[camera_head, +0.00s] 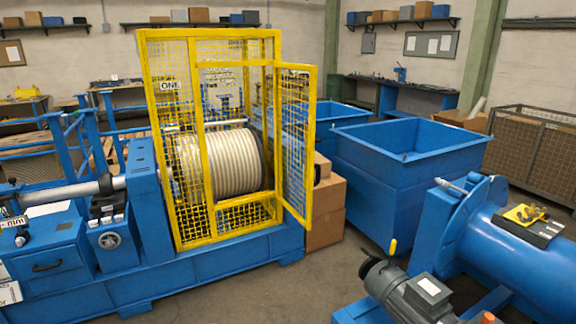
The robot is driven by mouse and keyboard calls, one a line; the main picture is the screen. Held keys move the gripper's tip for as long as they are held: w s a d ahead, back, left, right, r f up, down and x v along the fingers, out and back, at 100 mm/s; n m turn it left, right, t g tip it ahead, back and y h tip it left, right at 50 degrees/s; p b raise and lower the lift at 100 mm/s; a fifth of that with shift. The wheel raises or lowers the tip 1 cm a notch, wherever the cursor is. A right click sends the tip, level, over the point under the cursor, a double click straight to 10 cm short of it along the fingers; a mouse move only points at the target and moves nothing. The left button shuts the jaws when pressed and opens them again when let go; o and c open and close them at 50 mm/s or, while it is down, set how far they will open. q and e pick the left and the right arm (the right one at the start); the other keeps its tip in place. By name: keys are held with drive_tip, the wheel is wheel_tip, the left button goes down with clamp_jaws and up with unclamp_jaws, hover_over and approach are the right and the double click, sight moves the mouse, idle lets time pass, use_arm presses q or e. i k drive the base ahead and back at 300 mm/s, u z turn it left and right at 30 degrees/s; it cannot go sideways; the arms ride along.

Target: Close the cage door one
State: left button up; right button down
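The yellow mesh cage (207,140) stands on a blue machine bed, around a large ribbed pale drum (217,162). A white sign reading ONE (170,85) is on its upper left part. A yellow mesh door (296,145) stands open at the cage's right side. Its far edge is by the cage's right post, and its free edge juts out toward the camera and to the right. No latch can be made out. Neither of my grippers is in view.
Cardboard boxes (327,205) are stacked close behind the door. A blue open-topped bin (398,155) stands to the right. A blue cylindrical machine (520,255) with a grey motor (410,295) fills the lower right. Grey floor (325,270) is clear in front of the door.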

sight(310, 132)
drive_tip(key=i, duration=2.25)
